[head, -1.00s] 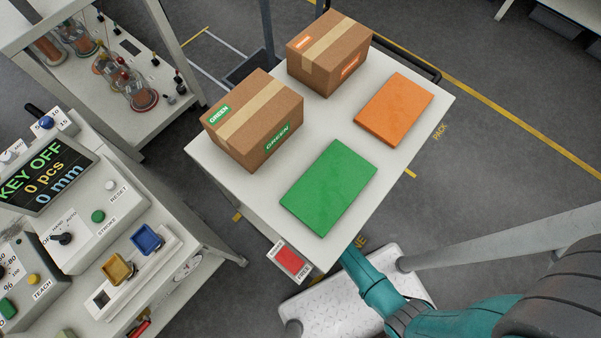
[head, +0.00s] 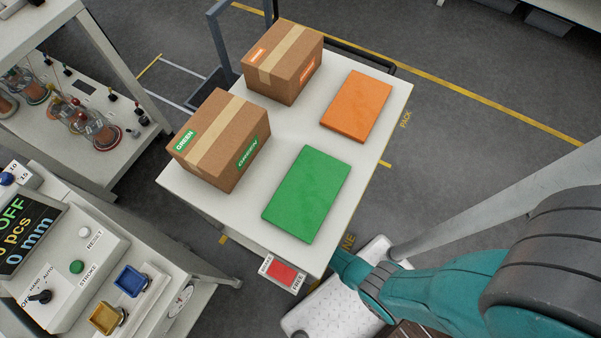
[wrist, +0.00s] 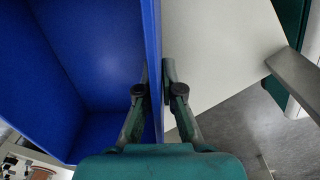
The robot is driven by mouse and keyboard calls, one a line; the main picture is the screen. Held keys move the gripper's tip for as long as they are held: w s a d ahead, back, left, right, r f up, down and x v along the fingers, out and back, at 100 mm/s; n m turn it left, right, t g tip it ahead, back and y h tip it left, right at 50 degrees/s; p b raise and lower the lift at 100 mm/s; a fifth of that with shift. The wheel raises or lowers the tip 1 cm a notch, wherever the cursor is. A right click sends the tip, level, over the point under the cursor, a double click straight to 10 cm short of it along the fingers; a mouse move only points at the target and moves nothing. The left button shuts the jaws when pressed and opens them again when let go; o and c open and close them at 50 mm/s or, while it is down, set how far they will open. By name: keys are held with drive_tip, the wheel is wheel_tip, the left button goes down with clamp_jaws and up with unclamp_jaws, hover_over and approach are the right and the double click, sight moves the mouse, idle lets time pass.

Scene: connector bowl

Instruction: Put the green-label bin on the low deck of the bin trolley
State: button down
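A blue bin (wrist: 85,50) fills the left of the wrist view; its inside looks empty where it shows. My gripper (wrist: 158,82) has one finger on each side of the bin's upright wall, closed against it. No label shows on the bin, so I cannot tell its label colour. A pale flat surface (wrist: 215,60) lies beside the bin on the right; I cannot tell whether it is the low deck. In the head view my arm passes behind the near edge of a white-topped trolley or table (head: 225,215), and its top hides my gripper and the bin.
The white top carries a GREEN-labelled carton (head: 220,145), an orange-labelled carton (head: 285,65), a green slab (head: 307,193) and an orange slab (head: 357,105). A red brake sign (head: 284,271) hangs at its near corner. A control console (head: 70,260) stands left. Open floor lies right.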

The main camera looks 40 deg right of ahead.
drive_tip(key=shift+f, duration=0.2)
drive_tip(key=c, duration=1.3)
unclamp_jaws()
wheel_tip(320, 180, up, 12)
drive_tip(key=shift+s+r, duration=0.1)
drive_tip(key=shift+s, duration=0.05)
